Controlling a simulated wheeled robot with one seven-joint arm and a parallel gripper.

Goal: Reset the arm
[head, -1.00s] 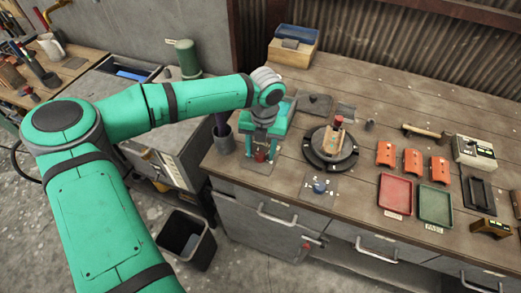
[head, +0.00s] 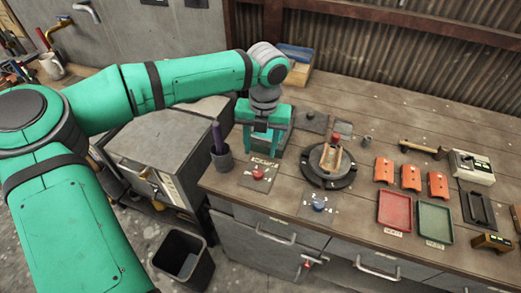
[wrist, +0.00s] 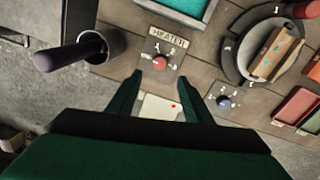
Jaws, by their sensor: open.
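My gripper (wrist: 162,78) is open and empty in the wrist view. Its two dark green fingers stand apart, with the bench below and a pale plate with a red dot between them. A red knob (wrist: 159,62) on a plate labelled HEATER lies just beyond the fingertips in that view. In the head view my arm reaches over the bench from the left. My gripper is hard to separate there from the teal-framed unit (head: 283,118) behind it. The red knob (head: 258,173) shows clear of my gripper in the head view.
A blue knob (head: 319,204) lies right of the red one, below a round dark turntable (head: 328,182) carrying a wooden-coloured piece. A dark cup (head: 222,159) holds a purple-handled tool. Red (head: 393,227) and green (head: 434,236) trays lie right. A bin (head: 182,260) stands on the floor.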

